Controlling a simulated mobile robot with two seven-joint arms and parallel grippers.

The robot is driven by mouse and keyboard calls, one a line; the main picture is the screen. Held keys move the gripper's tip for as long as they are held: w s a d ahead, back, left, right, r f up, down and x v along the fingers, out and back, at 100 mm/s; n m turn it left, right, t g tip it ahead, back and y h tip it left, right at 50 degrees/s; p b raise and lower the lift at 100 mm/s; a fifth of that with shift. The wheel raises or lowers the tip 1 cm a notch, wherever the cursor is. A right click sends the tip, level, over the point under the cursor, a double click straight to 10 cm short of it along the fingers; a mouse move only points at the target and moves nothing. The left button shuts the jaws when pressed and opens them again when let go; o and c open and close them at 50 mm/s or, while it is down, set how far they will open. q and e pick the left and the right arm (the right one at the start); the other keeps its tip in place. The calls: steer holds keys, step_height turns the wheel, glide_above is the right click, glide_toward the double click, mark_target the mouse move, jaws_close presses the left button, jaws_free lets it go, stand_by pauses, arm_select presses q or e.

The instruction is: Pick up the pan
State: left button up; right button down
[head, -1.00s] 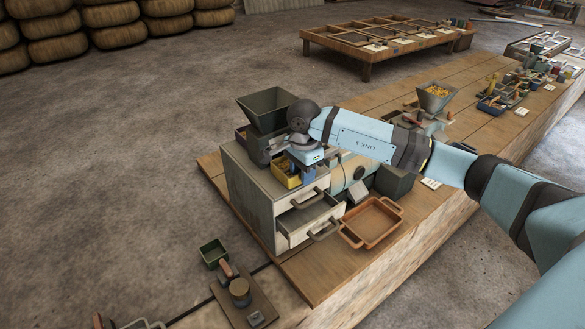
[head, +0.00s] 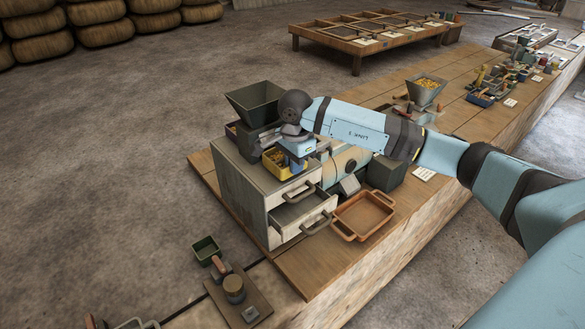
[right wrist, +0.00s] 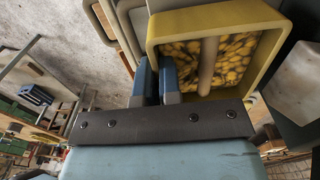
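A small yellow open box (head: 270,166), pan-like, stands on top of the drawer cabinet, below the dark hopper. The right wrist view shows its yellow wall (right wrist: 235,17), a bar across it and many yellow pieces inside. My right gripper (right wrist: 158,80) has its two blue fingers close together across the box's left wall, one inside and one outside; they look shut on it. In the head view the right gripper (head: 296,150) reaches down beside the box and partly hides it. An orange-brown shallow pan with two handles (head: 350,232) lies on the table, apart from the gripper. My left gripper is out of view.
The cabinet (head: 240,195) has an open drawer (head: 300,212) facing the orange-brown pan. The hopper (head: 255,103) rises close behind my gripper. A green tray (head: 207,250) and a board with a small cylinder (head: 234,288) are at the lower left. The table front is clear.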

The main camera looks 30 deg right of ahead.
step_height(320, 180, up, 6)
steer(key=shift+b, duration=0.55)
steer(key=s+d+b, duration=0.1)
steer(key=s+b, duration=0.2)
steer(key=s, duration=1.6)
steer(key=shift+s+d, duration=0.25)
steer(key=shift+s, duration=0.05)
steer(key=shift+f, duration=0.1)
